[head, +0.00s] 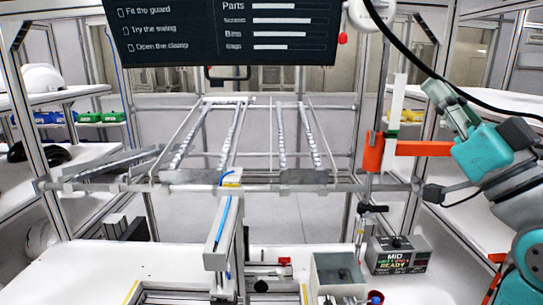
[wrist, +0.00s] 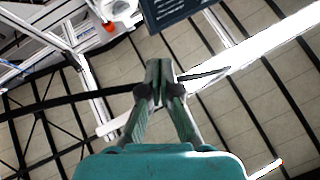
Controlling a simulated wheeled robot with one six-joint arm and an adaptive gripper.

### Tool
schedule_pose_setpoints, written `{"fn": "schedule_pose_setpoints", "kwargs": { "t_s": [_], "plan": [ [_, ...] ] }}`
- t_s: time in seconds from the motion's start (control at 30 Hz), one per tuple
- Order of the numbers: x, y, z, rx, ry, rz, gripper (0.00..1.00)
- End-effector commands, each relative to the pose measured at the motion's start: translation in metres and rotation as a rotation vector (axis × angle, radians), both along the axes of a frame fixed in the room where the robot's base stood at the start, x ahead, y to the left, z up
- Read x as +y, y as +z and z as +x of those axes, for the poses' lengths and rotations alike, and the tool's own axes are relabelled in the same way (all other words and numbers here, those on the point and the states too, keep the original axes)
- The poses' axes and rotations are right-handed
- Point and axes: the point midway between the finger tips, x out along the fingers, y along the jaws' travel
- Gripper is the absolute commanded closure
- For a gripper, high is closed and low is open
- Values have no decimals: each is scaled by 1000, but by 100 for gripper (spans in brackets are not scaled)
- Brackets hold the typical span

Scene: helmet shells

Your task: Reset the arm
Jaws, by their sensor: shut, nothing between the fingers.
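My arm (head: 515,200) comes in from the right side of the head view, teal and grey, bent upward. My gripper (head: 432,92) is raised at the upper right, above and beside an orange bracket (head: 373,152). In the wrist view my gripper (wrist: 158,70) shows its two green fingers together at the tips, with nothing held between them. It points up toward the ceiling panels, clear of the bench.
A roller rack (head: 205,150) stands behind. A dark screen (head: 220,35) and a black cable (head: 420,65) hang near the gripper's height.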

Motion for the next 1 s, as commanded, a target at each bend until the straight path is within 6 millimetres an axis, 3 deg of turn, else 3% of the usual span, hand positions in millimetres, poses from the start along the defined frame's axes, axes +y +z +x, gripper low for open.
{"fn": "schedule_pose_setpoints", "kwargs": {
  "t_s": [0.27, 0.57, 0.67, 1.0],
  "plan": [
    [-3, -29, 10, 34, -15, 30, 100],
    [-9, -84, 21, 94, -50, 80, 100],
    [-10, -114, 25, 128, -69, 103, 100],
    [-11, -248, 18, 276, -165, 168, 100]
  ]
}}
